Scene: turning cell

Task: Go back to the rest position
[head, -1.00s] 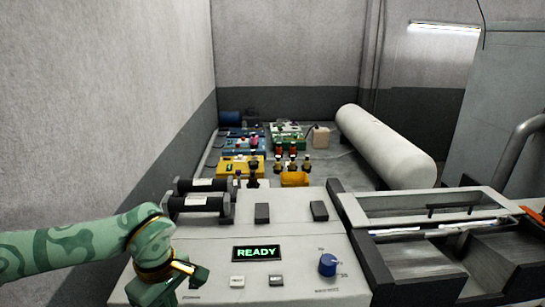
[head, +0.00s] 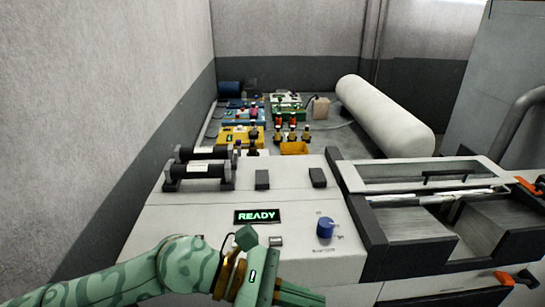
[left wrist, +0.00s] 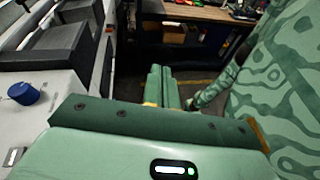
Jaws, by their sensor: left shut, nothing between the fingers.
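My left gripper (head: 300,293) is low in the middle of the head view, its arm coming in from the left in front of the grey machine's control panel (head: 185,220). In the left wrist view its two green fingers (left wrist: 163,85) lie together, shut with nothing between them. They point away from the panel, over the floor and toward a workbench. My right gripper is in neither current view.
An open-topped trough (head: 415,245) lies right. A wooden-topped bench (left wrist: 195,14) stands farther off. Dark floor shows between machine and bench.

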